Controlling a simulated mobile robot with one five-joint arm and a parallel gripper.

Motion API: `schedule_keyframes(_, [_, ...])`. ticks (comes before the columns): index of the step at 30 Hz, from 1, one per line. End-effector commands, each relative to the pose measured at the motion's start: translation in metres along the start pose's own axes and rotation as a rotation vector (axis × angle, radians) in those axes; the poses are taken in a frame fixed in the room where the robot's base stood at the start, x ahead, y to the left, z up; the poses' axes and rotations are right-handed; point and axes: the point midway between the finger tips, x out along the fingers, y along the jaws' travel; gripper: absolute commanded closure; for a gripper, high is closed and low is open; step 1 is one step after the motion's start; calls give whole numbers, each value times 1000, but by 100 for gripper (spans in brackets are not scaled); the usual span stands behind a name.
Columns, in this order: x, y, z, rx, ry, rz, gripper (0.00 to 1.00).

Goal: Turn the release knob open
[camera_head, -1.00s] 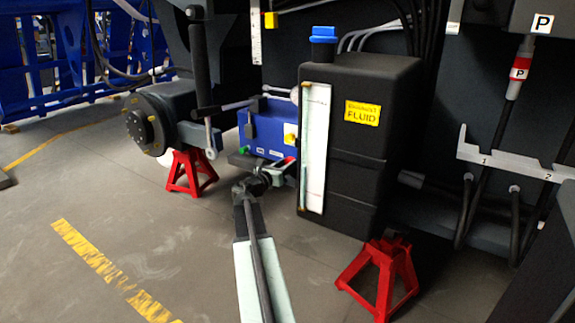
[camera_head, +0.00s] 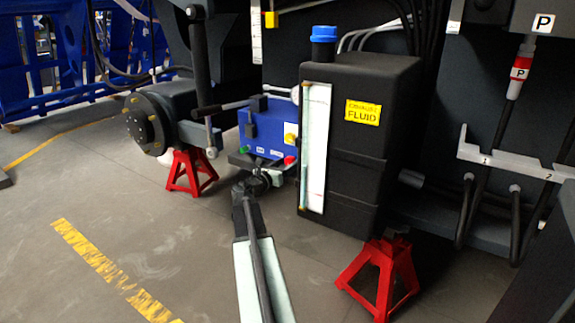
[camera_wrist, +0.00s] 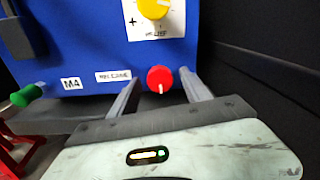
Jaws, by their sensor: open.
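The release knob is a small red knob (camera_wrist: 160,78) low on the front of a blue box (camera_wrist: 75,35), right of a white label that seems to read RELEASE. A white mark on it points down. In the head view the red knob (camera_head: 290,160) shows at the box's lower right. My gripper (camera_wrist: 160,75) is open in the wrist view, one finger to each side of the knob in the picture, with gaps on both sides. Whether the fingertips reach past the knob's face, I cannot tell. In the head view my gripper (camera_head: 262,178) is small and dark, just below the box.
A yellow knob (camera_wrist: 154,8) on a white plate sits above the red one. A green part (camera_wrist: 27,95) is at the box's lower left. A black fluid tank (camera_head: 390,130) stands close on the right. Red stands (camera_head: 190,172) are on the floor. Floor at front left is clear.

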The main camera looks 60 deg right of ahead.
Motion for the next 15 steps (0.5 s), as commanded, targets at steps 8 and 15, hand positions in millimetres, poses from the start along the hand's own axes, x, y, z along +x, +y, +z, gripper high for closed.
schedule_keyframes(8, [-47,-2,0,0,0,2,44])
schedule_keyframes(15, [-76,0,-1,1,1,1,44])
